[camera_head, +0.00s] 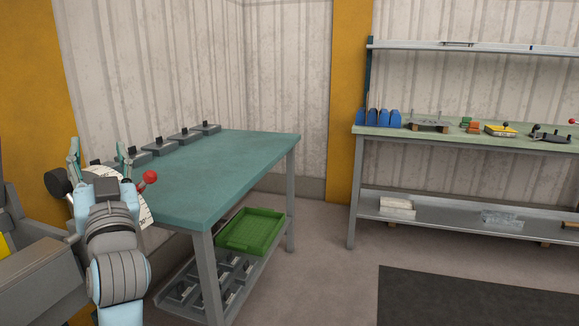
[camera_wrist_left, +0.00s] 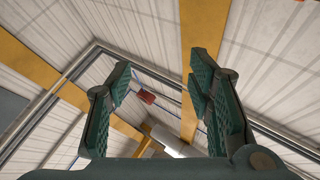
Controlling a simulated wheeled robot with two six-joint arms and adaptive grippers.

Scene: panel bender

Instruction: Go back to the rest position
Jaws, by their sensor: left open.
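My left gripper (camera_head: 99,160) is raised at the left of the head view, in front of the near left part of the green-topped table. Its two green fingers are spread apart and point upward. In the left wrist view the same gripper (camera_wrist_left: 160,95) is open, with nothing between its fingers; walls, yellow beams and the ceiling edge show behind it. My right gripper is in neither view.
The green-topped table (camera_head: 220,165) carries several grey blocks along its back edge. A green crate (camera_head: 251,231) sits on its lower shelf. A red-knobbed lever (camera_head: 149,177) shows close beside my left gripper. A workbench (camera_head: 470,138) stands at right; the middle floor is clear.

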